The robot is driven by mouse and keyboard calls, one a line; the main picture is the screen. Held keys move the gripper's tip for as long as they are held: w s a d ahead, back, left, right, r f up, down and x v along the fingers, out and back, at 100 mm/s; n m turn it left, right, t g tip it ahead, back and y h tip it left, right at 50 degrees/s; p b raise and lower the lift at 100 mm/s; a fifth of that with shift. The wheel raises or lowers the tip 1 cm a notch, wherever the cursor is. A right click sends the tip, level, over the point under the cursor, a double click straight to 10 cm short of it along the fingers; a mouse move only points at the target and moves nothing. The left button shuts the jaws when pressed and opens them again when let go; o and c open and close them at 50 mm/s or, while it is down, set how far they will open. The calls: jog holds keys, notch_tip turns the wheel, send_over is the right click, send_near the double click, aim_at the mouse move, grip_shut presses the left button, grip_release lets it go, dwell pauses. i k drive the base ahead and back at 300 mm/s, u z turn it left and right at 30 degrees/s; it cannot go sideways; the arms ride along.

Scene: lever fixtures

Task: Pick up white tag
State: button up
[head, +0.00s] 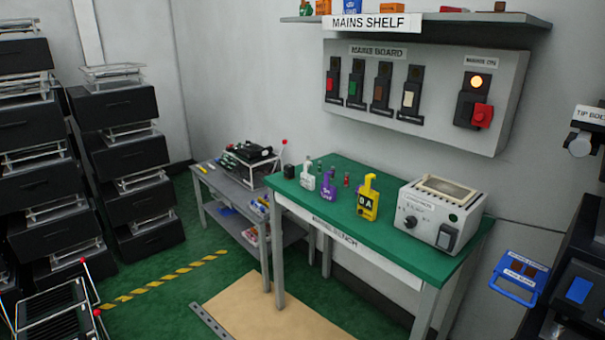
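A small white tag (308,180), shaped like a padlock with a loop on top, stands at the left part of the green bench top (405,235). A purple tag (327,189) stands close to its right, and a larger yellow tag (368,200) with dark lettering stands further right. The writing on the white tag is too small to read. My gripper is not seen in the head view.
A white control box (439,214) fills the bench's right end. A small black block (288,171) stands left of the white tag. A grey side table (223,189) with clutter adjoins the bench. Black drawer stacks (127,155) line the left.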

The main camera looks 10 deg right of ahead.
aim_at(308, 180)
jog(key=i, duration=0.95)
jog(key=u, duration=5.15)
jog(key=i, duration=0.15)
jog(key=z, duration=3.05)
jog(key=i, duration=0.6)
jog(key=u, duration=0.05)
